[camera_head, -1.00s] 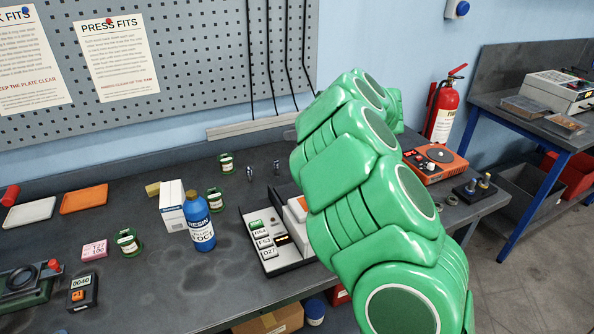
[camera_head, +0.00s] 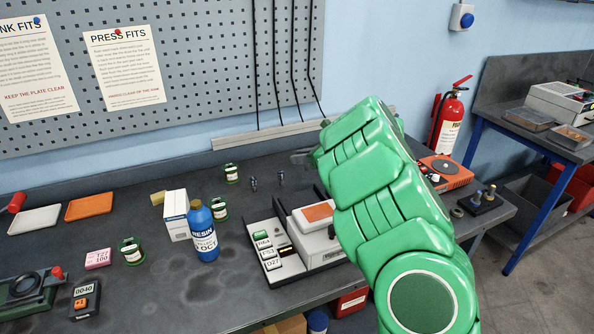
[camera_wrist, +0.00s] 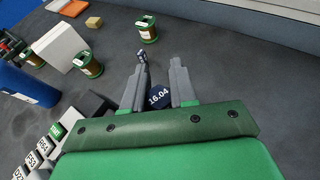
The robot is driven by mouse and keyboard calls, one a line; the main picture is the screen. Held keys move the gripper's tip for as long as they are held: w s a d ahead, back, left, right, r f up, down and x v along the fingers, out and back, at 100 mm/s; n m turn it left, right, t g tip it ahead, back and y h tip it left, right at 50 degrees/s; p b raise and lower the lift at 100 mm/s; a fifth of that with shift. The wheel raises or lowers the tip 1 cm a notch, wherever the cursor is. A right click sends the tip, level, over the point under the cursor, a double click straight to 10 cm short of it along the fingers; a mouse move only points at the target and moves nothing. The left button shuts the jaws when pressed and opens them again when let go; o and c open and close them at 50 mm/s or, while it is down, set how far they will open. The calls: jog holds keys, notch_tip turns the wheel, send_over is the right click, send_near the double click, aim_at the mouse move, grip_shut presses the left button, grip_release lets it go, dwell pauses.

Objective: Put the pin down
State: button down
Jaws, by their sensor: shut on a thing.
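In the wrist view my gripper (camera_wrist: 160,82) has its two grey fingers closed about a dark blue piece marked 16.04 (camera_wrist: 158,97), which I take as the pin. Its lower part is hidden, so I cannot tell whether it touches the bench. In the head view my green arm hides most of the gripper and the held pin. Two small dark metal pins stand on the bench in the head view, one on the left (camera_head: 253,184) and one on the right (camera_head: 280,178). One small upright pin (camera_wrist: 142,55) shows just beyond the left finger in the wrist view.
A grey device with an orange top (camera_head: 312,226) and labelled blocks (camera_head: 268,252) is nearer. Bare bench (camera_wrist: 235,75) lies right of my fingers.

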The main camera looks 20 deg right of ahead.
jog(key=shift+w+d+f, duration=0.45)
jog(key=shift+w+f, duration=0.95)
jog(key=shift+w, duration=0.4)
jog(key=shift+w+d+f, duration=0.5)
jog(key=shift+w+f, duration=0.95)
jog(key=shift+w, duration=0.3)
jog(key=shift+w+d+f, duration=0.45)
jog(key=shift+w+f, duration=0.95)
jog(key=shift+w, duration=0.4)
jog(key=shift+f, duration=1.55)
jog(key=shift+f, duration=0.15)
jog(key=c, duration=0.9)
grip_release()
